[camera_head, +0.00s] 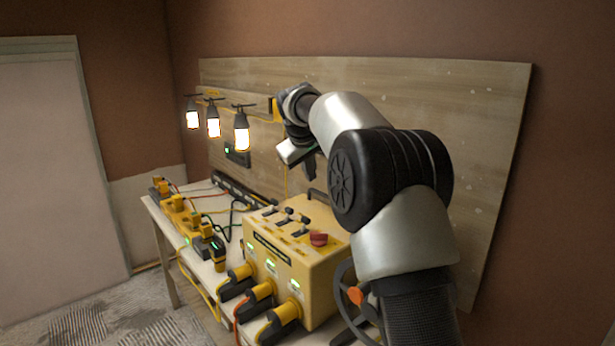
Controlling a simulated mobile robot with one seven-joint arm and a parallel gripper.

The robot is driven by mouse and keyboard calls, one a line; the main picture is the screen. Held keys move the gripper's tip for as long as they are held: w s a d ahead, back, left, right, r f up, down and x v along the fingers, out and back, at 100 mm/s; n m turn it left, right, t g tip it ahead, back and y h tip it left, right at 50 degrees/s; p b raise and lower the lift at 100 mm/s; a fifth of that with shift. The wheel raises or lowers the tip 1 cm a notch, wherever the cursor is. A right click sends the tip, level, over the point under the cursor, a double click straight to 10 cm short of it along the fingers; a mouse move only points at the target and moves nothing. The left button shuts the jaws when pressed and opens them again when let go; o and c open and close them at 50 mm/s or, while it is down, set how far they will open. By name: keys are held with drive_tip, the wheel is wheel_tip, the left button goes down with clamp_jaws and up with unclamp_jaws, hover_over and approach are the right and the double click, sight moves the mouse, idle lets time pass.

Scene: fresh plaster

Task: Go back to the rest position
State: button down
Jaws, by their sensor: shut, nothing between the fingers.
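My arm rises from the lower right of the head view and bends left over the bench. My gripper (310,168) hangs at its end, above the back of the yellow power box (300,262), apart from it. The gripper is shut, with nothing seen between its fingers. The fingertips are small and partly dark against the board. The yellow box carries several black switches and a red button (318,239) on top. Several yellow plugs (258,294) with cables sit at its front face.
A wooden board (440,90) leans against the wall behind my arm. Three lit lamps (241,132) hang at its left. Yellow plugs and sockets (178,208) and a black power strip (236,188) lie on the bench. An orange-knobbed wheel (355,295) is partly hidden by my arm. Floor is free at left.

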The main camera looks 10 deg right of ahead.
drive_tip(key=s+d+r+m, duration=0.1)
drive_tip(key=s+r, duration=0.2)
drive_tip(key=s, duration=0.9)
drive_tip(key=s+d+r+m, duration=0.1)
drive_tip(key=s+r, duration=0.2)
drive_tip(key=s, duration=0.9)
drive_tip(key=s+f+m, duration=0.1)
drive_tip(key=s+f, duration=0.2)
drive_tip(key=s, duration=0.5)
drive_tip(key=s+f+m+g+y, duration=0.1)
drive_tip(key=s+f, duration=0.3)
drive_tip(key=s, duration=0.4)
drive_tip(key=s+f+m+y, duration=0.1)
drive_tip(key=s+f, duration=0.3)
drive_tip(key=s, duration=0.4)
drive_tip(key=shift+d+f, duration=0.2)
drive_tip(key=shift+d, duration=0.1)
